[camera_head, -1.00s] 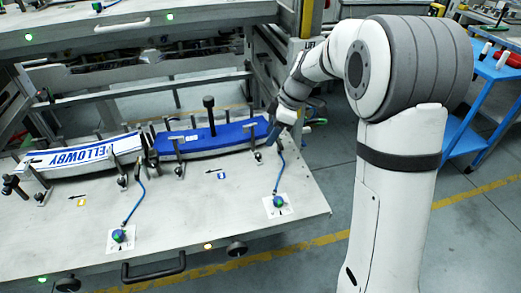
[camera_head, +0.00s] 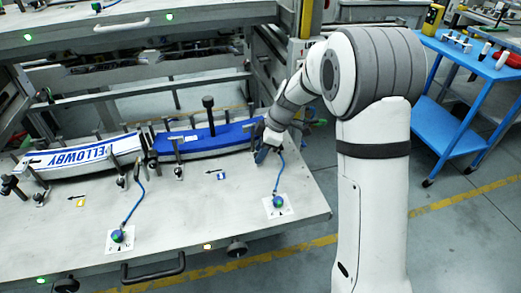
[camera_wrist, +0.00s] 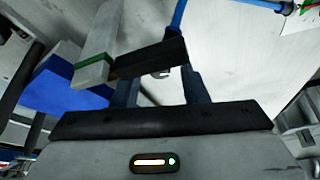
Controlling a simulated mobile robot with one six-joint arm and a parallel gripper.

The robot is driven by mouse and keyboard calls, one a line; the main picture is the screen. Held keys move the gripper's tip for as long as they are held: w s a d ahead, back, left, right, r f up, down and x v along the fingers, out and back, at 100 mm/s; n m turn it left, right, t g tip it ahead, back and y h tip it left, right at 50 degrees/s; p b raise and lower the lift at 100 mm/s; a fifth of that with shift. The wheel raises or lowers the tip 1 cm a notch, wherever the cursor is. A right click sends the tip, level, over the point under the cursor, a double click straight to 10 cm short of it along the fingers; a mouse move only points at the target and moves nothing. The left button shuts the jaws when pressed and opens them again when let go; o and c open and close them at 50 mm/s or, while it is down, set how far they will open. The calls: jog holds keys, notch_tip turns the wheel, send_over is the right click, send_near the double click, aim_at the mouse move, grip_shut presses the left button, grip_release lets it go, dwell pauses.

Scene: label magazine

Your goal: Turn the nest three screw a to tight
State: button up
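A tray (camera_head: 180,222) holds a nest with a white, blue-lettered strip (camera_head: 85,157) and a nest with a blue strip (camera_head: 205,137). Small dark-headed clamp screws stand along their front edges, such as one left of the blue strip's middle (camera_head: 178,170). I cannot read which nest is three or which screw is a. My gripper (camera_head: 262,152) is low at the blue strip's right end. In the wrist view my gripper (camera_wrist: 158,85) has its fingers apart. A dark bar (camera_wrist: 150,57) crosses in front of the fingertips; whether they touch it is unclear.
A grey block with a green band (camera_wrist: 95,62) is close to the left finger. Blue cables rise from round green-blue fittings (camera_head: 277,202) on the tray. A black knob post (camera_head: 209,112) stands behind the blue strip. A blue cart (camera_head: 450,95) is at right.

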grip_shut()
